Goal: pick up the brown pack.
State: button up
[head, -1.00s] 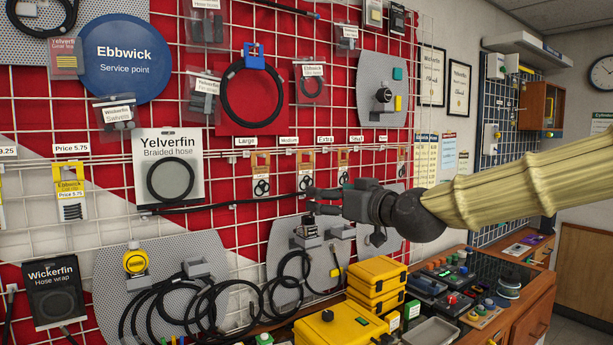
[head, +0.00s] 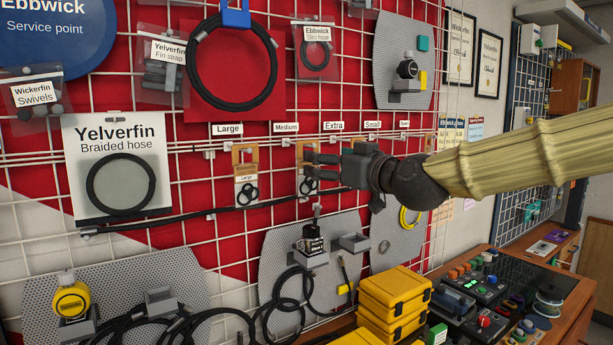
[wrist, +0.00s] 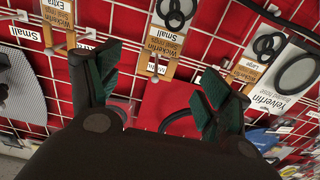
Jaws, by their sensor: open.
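Packs with brown header cards hang on hooks of the wire grid. In the head view one brown pack (head: 244,176) hangs under the Large tag, and another brown pack (head: 306,150) under the Medium tag is partly covered by my gripper (head: 312,171). Which one the task means cannot be told. In the wrist view my gripper (wrist: 163,70) is open, its dark green fingers apart. A brown pack (wrist: 167,42) with black rings shows beyond and between the fingertips, with no contact visible. Brown packs also show to its right (wrist: 250,68) and left (wrist: 60,14).
A Yelverfin braided hose card (head: 119,165) hangs left of the packs. A black rod (head: 235,208) runs just below them. Grey panels (head: 290,250) with fittings are lower. Stacked yellow cases (head: 394,300) stand on the bench below my arm.

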jog(key=p+x, duration=0.3)
jog(key=x, duration=0.5)
jog(key=shift+w+r+p, duration=0.1)
jog(key=shift+w+p, duration=0.3)
jog(key=shift+s+a+r, duration=0.1)
jog(key=shift+s+r, duration=0.15)
jog(key=shift+s, duration=0.2)
jog(key=shift+w+f, duration=0.2)
jog(key=shift+w, duration=0.1)
jog(key=c, duration=0.8)
jog(key=shift+s+r, duration=0.15)
jog(key=shift+s, duration=0.05)
jog(key=shift+c, duration=0.8)
